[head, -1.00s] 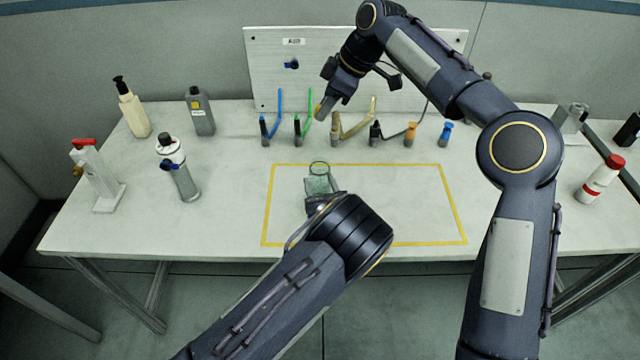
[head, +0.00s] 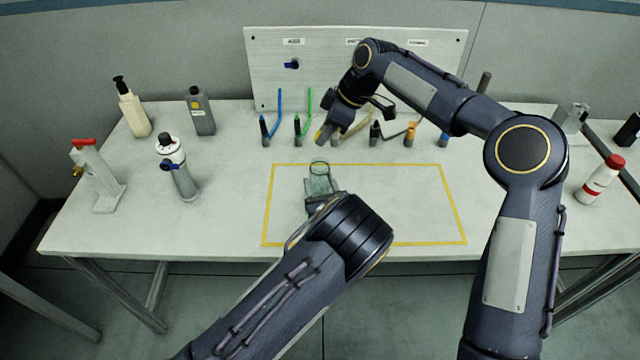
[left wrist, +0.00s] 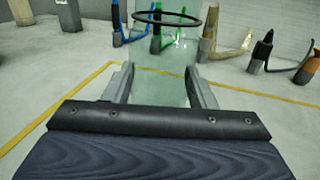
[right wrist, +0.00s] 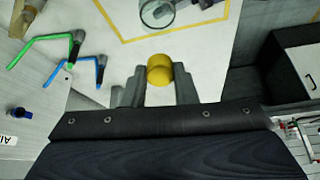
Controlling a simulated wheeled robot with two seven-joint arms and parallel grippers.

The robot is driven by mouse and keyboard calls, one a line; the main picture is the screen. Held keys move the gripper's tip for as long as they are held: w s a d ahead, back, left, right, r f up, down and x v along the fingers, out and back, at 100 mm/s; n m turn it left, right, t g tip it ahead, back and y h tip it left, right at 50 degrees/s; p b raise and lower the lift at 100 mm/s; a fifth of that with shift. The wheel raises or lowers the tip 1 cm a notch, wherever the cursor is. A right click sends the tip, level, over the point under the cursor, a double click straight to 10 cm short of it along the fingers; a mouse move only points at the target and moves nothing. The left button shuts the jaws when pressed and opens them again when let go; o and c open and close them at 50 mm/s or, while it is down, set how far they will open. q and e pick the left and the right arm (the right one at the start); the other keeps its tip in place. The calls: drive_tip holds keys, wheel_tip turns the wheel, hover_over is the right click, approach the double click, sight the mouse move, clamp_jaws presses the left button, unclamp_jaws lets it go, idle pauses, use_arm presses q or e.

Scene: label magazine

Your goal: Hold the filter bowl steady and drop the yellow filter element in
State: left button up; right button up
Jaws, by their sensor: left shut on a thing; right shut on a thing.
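The filter bowl (head: 320,184) is a clear, greenish cup standing upright inside the yellow outline on the table. My left gripper (head: 323,196) is shut on it from the front; in the left wrist view the bowl (left wrist: 163,85) sits between the fingers with its dark rim above them. My right gripper (head: 322,134) is shut on the yellow filter element (right wrist: 160,70) and holds it in the air behind and above the bowl. In the right wrist view the open bowl mouth (right wrist: 157,12) lies beyond the element, apart from it.
Several tools or lines with coloured tubes, such as a blue one (head: 265,128) and an orange one (head: 410,136), stand behind the outline. A white panel (head: 268,70) rises at the back. Bottles (head: 200,112) stand at left. The outline's right half is clear.

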drive_tip(key=shift+f, duration=2.15)
drive_tip(key=o, duration=1)
use_arm(q)
drive_tip(key=o, duration=1.1)
use_arm(e)
drive_tip(key=v, duration=1.2)
use_arm(q)
drive_tip(key=shift+s, duration=0.1)
